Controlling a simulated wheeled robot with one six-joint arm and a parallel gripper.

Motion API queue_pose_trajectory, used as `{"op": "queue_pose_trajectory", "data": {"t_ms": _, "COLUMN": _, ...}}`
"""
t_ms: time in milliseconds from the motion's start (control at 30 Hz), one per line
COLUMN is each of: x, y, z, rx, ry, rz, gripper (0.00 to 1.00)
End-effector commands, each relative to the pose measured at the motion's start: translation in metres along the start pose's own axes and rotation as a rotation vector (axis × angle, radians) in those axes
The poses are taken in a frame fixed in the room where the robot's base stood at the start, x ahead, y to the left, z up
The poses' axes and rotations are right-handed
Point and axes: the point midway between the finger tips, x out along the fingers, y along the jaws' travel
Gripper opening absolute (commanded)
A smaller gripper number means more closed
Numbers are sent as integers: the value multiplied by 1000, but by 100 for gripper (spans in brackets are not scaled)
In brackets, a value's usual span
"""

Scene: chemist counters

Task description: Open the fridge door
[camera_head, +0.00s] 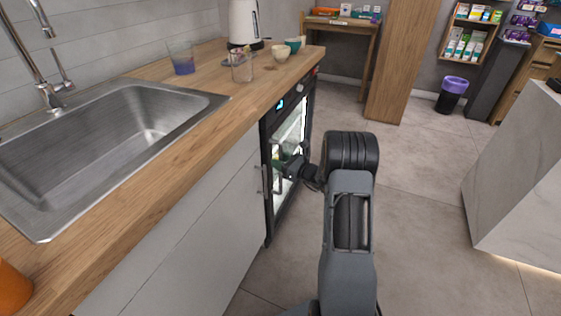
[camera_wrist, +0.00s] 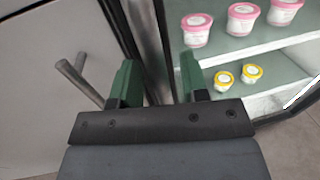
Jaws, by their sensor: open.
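The fridge (camera_head: 299,128) is a black-framed unit under the wooden counter, with a lit interior. Its front is partly hidden by my gripper (camera_head: 281,169), which is at the fridge's near side. In the wrist view my gripper (camera_wrist: 158,84) has two green fingers spread apart. A grey upright bar or edge (camera_wrist: 150,40) of the fridge front shows between and beyond the fingers. I cannot tell whether the fingers touch it. Pink-lidded tubs (camera_wrist: 243,18) and yellow-lidded jars (camera_wrist: 224,80) stand on shelves inside. I cannot tell whether the door is ajar.
A pale cabinet (camera_head: 190,225) with a metal bar handle (camera_wrist: 82,82) adjoins the fridge on the left. Cups and a kettle (camera_head: 244,22) stand on the counter (camera_head: 205,110). A marble island (camera_head: 515,185) is at right. Clear floor (camera_head: 420,190) lies between.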

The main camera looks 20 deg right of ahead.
Motion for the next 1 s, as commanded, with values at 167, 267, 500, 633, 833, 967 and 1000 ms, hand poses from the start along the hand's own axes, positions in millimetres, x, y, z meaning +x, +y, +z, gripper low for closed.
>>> {"op": "queue_pose_trajectory", "data": {"t_ms": 167, "x": 0, "y": 0, "z": 0, "rx": 0, "ry": 0, "rz": 0, "gripper": 31}}
{"op": "queue_pose_trajectory", "data": {"t_ms": 267, "x": 0, "y": 0, "z": 0, "rx": 0, "ry": 0, "rz": 0, "gripper": 22}}
{"op": "queue_pose_trajectory", "data": {"t_ms": 500, "x": 0, "y": 0, "z": 0, "rx": 0, "ry": 0, "rz": 1, "gripper": 0}}
{"op": "queue_pose_trajectory", "data": {"t_ms": 633, "x": 0, "y": 0, "z": 0, "rx": 0, "ry": 0, "rz": 1, "gripper": 0}}
{"op": "queue_pose_trajectory", "data": {"t_ms": 833, "x": -1, "y": 0, "z": 0, "rx": 0, "ry": 0, "rz": 2, "gripper": 0}}
{"op": "queue_pose_trajectory", "data": {"t_ms": 967, "x": -6, "y": 1, "z": 0, "rx": 0, "ry": 1, "rz": 24, "gripper": 0}}
{"op": "queue_pose_trajectory", "data": {"t_ms": 1000, "x": -9, "y": 1, "z": 0, "rx": 0, "ry": 0, "rz": 38, "gripper": 0}}
